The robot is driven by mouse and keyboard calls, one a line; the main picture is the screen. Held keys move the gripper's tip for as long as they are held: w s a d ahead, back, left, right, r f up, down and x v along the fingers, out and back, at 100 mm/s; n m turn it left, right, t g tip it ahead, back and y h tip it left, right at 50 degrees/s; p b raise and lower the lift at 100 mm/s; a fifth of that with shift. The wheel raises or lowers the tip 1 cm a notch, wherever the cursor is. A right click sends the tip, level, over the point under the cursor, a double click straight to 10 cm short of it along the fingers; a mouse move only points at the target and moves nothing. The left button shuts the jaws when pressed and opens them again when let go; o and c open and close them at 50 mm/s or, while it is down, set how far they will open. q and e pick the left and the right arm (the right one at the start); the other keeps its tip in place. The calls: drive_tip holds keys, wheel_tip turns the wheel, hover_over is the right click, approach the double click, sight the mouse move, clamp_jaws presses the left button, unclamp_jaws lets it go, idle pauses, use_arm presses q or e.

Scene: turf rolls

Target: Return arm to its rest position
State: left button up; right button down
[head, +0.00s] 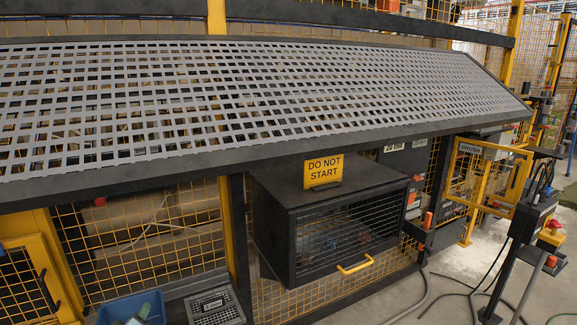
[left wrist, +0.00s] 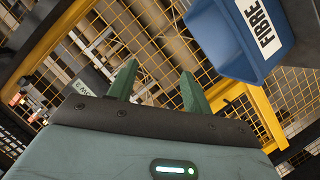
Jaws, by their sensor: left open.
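My left gripper (left wrist: 158,70) shows in the left wrist view with its two green fingers apart and nothing between them. Behind the fingers is yellow mesh fencing, and a blue bin with a FIBRE label (left wrist: 240,38) is at the upper right, apart from the fingers. In the head view a blue bin (head: 118,309) sits at the bottom left edge, with a small green piece at its right side; I cannot tell whether that piece is my finger. My right gripper is in neither view.
A long perforated sloping metal deck (head: 230,90) with a dark frame spans the head view. A yellow gate (head: 487,180) and control post (head: 530,215) stand at right.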

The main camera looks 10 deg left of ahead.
use_arm(q)
drive_tip(key=s+d+f+m+g+h, duration=0.1)
drive_tip(key=s+d+f+m, duration=0.3)
drive_tip(key=s+d, duration=0.5)
drive_tip(key=s+d+f+m+g+h, duration=0.1)
drive_tip(key=s+d+f+m+h, duration=0.3)
drive_tip(key=s+d, duration=0.5)
drive_tip(key=s+d+f+m+g+h, duration=0.2)
drive_tip(key=s+d+f+m, duration=0.4)
drive_tip(key=s+d, duration=0.3)
drive_tip(key=d+m, duration=0.1)
drive_tip(key=d, duration=0.2)
drive_tip(key=shift+s+d+h, duration=0.2)
drive_tip(key=shift+d+h, duration=0.15)
drive_tip(key=shift+h, duration=0.05)
drive_tip(key=shift+f, duration=0.1)
